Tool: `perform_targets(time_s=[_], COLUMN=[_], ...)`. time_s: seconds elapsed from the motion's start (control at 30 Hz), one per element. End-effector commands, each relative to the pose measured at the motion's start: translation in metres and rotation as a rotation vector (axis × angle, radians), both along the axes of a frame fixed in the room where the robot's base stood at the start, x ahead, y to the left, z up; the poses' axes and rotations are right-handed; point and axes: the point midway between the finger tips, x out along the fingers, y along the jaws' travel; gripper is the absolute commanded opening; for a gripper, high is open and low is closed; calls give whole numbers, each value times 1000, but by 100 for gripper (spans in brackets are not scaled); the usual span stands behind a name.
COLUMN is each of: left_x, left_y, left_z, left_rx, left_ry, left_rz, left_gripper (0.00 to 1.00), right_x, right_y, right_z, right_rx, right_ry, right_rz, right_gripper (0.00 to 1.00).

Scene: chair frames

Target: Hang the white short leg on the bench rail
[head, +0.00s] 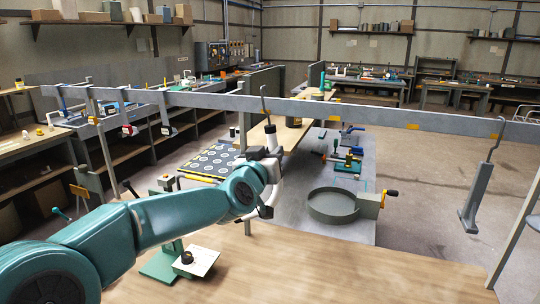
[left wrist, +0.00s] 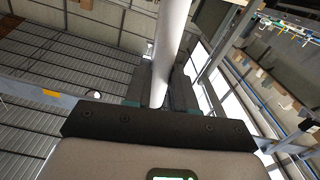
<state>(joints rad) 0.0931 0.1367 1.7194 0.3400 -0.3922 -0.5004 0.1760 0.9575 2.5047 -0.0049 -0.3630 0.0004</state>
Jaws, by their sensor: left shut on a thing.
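My left gripper (head: 272,168) is shut on the white short leg (head: 271,138) in the middle of the head view. A dark curved hook (head: 264,98) rises from the leg's top in front of the bench rail (head: 350,111). I cannot tell whether the hook touches or passes over the rail. In the left wrist view the white leg (left wrist: 171,45) runs up from between the dark fingers (left wrist: 160,98). The rail also crosses that view (left wrist: 40,92), at the left. My right gripper is not in view.
A grey leg (head: 477,200) hangs from a hook on the rail's right part. Several small clamps hang on its left part. Below are a wooden bench top (head: 370,270), a round grey tray (head: 333,205) and a green fixture (head: 165,262).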

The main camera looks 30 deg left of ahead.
Motion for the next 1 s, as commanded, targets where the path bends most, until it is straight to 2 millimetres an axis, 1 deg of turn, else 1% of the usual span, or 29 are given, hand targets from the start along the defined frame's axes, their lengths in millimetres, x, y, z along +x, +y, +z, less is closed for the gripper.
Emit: perform_targets(time_s=[0.47,1.0], left_x=[1,15], left_y=[0,4], left_z=[1,1], left_rx=[1,1], left_ry=[-2,-2], left_rz=[0,0], left_gripper=[0,0], right_x=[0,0], right_y=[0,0], right_z=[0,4], right_rx=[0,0], right_ry=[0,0], right_rz=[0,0], right_gripper=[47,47])
